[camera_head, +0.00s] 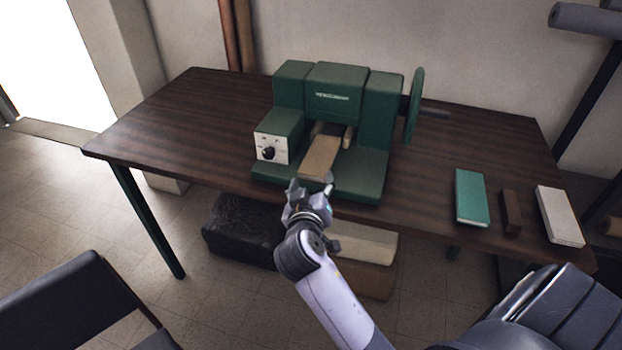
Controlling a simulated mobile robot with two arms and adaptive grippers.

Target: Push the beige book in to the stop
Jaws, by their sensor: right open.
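The beige book (320,158) lies flat in the slot of the green machine (338,100), between its guides. Its near end sticks out toward me over the machine's green base. My right gripper (311,187) is open at the front edge of the machine, just in front of the book's near end. Its fingers overlap the near end in this view, so I cannot tell whether they touch it. The far end of the book is hidden inside the machine. My left gripper is not in view.
The machine stands on a dark wooden table (180,125), with a dial box (273,148) at left and a green handwheel (413,105) at right. A teal book (470,198), a dark brown block (511,212) and a cream book (559,215) lie at right. The table's left side is clear.

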